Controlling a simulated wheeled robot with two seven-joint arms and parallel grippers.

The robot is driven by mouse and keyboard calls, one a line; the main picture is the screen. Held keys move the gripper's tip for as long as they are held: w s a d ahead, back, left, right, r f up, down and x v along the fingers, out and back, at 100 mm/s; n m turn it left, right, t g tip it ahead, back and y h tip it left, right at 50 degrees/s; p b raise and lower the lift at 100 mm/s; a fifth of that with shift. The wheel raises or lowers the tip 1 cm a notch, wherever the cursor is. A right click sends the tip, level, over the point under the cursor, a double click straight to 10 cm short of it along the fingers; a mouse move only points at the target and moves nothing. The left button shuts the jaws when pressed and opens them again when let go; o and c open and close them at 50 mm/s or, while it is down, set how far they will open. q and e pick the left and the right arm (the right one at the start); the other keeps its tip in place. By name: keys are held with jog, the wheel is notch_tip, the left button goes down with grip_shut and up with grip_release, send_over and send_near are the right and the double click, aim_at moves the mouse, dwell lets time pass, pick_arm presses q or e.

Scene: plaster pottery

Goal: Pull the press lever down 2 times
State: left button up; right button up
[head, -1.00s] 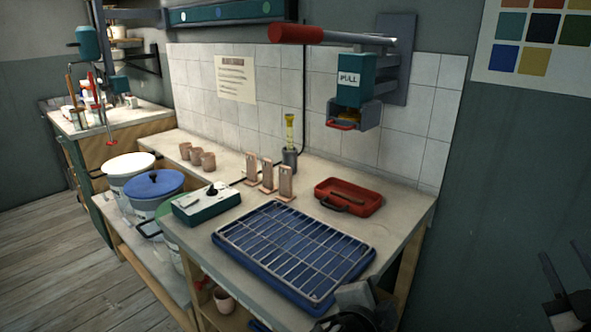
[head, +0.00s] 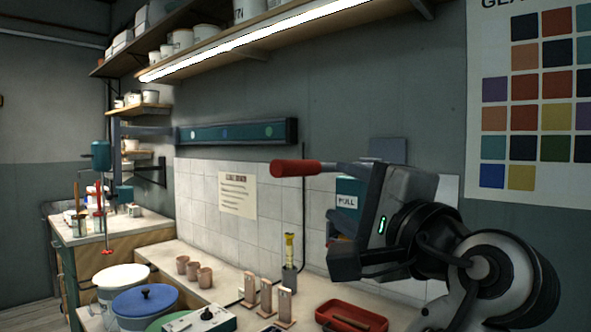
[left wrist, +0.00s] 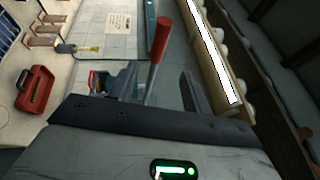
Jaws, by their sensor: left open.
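The press lever has a red grip (head: 297,168) that sticks out to the left of the wall press in the head view, its metal arm roughly level. The teal press body (head: 347,188) with a PULL label is partly hidden behind my left gripper (head: 356,220). My left gripper is open in front of the press. In the left wrist view, the red lever grip (left wrist: 162,38) and its shaft appear between the two spread fingers of my left gripper (left wrist: 158,82). I cannot tell whether a finger touches the lever. My right gripper is out of view.
A lit shelf (head: 270,40) with pots hangs above. On the bench below are a red tray (head: 352,316), small clay cups (head: 193,270), upright wooden pieces (head: 267,297) and a yellow-topped tool (head: 289,252). Lidded buckets (head: 145,302) stand at the left.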

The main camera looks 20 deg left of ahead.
aim_at(300, 170)
pick_arm(q)
jog(key=p+x, duration=0.4)
jog(key=x, duration=1)
jog(key=shift+a+r, duration=0.1)
jog(key=shift+w+a, duration=0.4)
jog(key=shift+w, duration=0.05)
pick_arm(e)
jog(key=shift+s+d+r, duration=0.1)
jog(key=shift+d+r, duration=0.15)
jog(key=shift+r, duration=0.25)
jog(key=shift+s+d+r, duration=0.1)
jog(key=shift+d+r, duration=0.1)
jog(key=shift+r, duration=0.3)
